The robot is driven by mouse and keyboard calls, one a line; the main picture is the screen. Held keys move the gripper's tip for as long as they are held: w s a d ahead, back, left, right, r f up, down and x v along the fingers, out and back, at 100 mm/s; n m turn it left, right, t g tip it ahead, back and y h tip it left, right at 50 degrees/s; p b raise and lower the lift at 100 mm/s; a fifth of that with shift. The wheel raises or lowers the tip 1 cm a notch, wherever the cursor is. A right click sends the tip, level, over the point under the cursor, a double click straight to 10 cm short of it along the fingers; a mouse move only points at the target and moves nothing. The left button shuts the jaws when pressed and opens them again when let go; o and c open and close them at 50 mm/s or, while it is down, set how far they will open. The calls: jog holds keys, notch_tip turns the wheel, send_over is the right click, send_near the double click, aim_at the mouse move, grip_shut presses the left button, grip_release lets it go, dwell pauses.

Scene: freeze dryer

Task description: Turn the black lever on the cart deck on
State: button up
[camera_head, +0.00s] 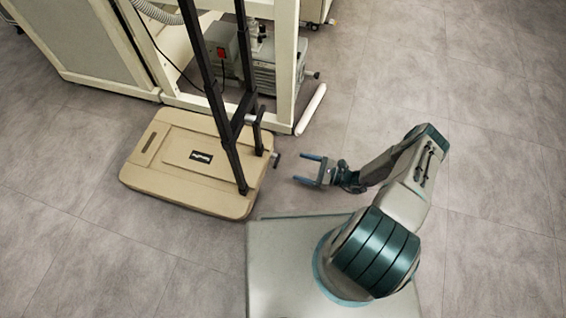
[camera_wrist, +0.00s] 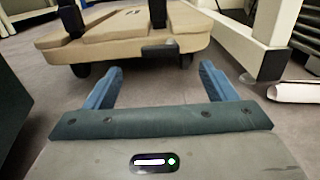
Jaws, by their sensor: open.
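The beige cart deck (camera_head: 215,199) stands low on the floor at the left of the head view, with black upright posts rising from it. The black lever (camera_head: 276,159) sticks out at the deck's right edge. In the wrist view the lever (camera_wrist: 160,50) shows as a dark bar on the deck's near edge, ahead of and between my fingers. My gripper (camera_head: 300,168) is open and empty, to the right of the lever and apart from it. In the wrist view both blue fingers of my gripper (camera_wrist: 161,70) point toward the deck (camera_wrist: 110,43).
A cream frame (camera_head: 285,75) with a pump (camera_head: 262,72) inside stands behind the cart. A white tube-like piece (camera_head: 311,110) lies on the floor beside it. Dark wheels (camera_wrist: 80,70) show under the deck. The grey floor at the right is clear.

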jog(key=b+x, duration=0.1)
jog(key=x, duration=0.7)
jog(key=shift+w+a+b, duration=0.1)
jog(key=shift+a+b, duration=0.05)
jog(key=shift+b, duration=0.25)
jog(key=c, duration=1)
